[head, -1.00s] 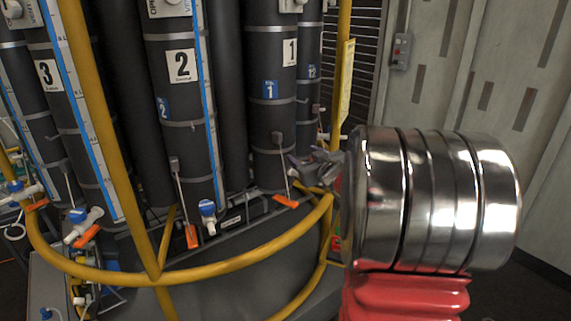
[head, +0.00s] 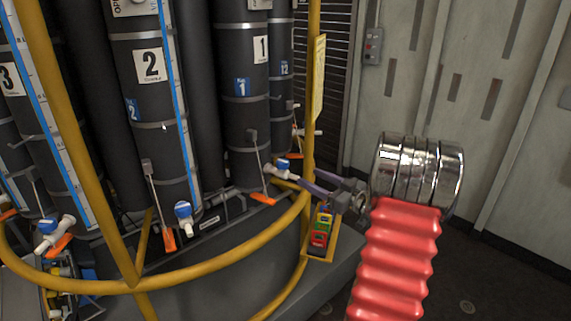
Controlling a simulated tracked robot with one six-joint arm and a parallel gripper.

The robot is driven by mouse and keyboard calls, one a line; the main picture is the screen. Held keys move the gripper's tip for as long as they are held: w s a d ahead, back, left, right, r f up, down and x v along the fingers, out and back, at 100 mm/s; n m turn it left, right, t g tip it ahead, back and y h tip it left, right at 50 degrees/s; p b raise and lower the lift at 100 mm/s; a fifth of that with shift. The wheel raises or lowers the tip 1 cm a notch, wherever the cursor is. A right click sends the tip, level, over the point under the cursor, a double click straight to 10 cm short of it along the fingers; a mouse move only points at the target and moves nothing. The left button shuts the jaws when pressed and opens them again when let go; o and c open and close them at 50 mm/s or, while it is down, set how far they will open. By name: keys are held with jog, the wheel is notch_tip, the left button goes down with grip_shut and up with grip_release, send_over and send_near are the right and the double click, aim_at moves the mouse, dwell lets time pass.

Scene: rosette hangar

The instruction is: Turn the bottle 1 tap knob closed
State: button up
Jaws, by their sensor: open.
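Bottle 1 (head: 245,100) is a dark cylinder with a white "1" label, behind the yellow rail in the head view. A tap with a blue knob (head: 283,164) and a white body shows at its lower right, just left of the upright yellow post. My gripper (head: 306,183) reaches in from the right, at the end of my silver and red arm. Its jaws are open and point left, close below and right of the blue knob. I cannot tell whether they touch the tap. The fingertips are small and partly blend with the tap and rail.
Bottle 2 (head: 150,95) stands to the left, with its own blue-knobbed tap (head: 184,210). A curved yellow rail (head: 225,263) and upright yellow post (head: 312,110) stand close to my gripper. A small holder with coloured items (head: 320,230) hangs below. The right side is open floor.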

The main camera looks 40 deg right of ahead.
aim_at(287, 166)
jog(key=shift+w, duration=0.1)
jog(key=w, duration=0.4)
jog(key=w+a, duration=0.1)
jog(key=w, duration=0.8)
jog(key=shift+w+a, duration=0.15)
jog(key=shift+w, duration=0.2)
jog(key=shift+c, duration=0.7)
